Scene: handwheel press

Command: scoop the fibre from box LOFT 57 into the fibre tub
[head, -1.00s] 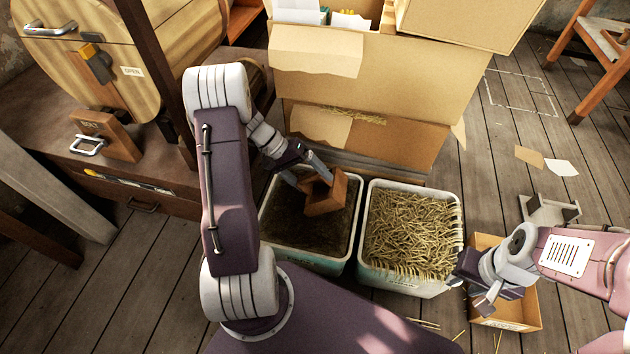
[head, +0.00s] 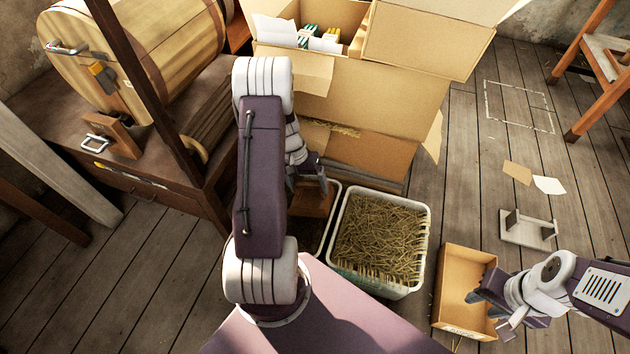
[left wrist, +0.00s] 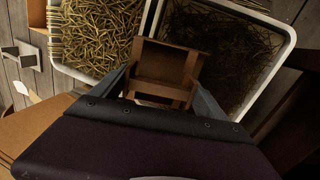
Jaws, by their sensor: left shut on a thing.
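My left gripper (head: 318,178) is shut on a brown wooden scoop (head: 308,203), partly hidden by my arm. In the left wrist view the scoop (left wrist: 165,68) is held between the fingers near the facing rims of two tubs, with no fibre visible in it. The pale-rimmed tub of straw-coloured fibre (head: 380,240) stands to the right of the scoop. The tub with dark contents (left wrist: 225,50) is mostly behind my arm in the head view. Fibre shows in the opening of a cardboard box (head: 345,131) behind the tubs; I cannot read LOFT 57. My right gripper (head: 490,308) is open and empty.
A small open carton (head: 464,275) lies beside my right gripper. A grey bracket (head: 528,229) and paper scraps lie on the floor at right. A wooden barrel (head: 140,60) on a bench and a dark post stand at left. Upper cartons (head: 420,40) stand behind. The right floor is mostly clear.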

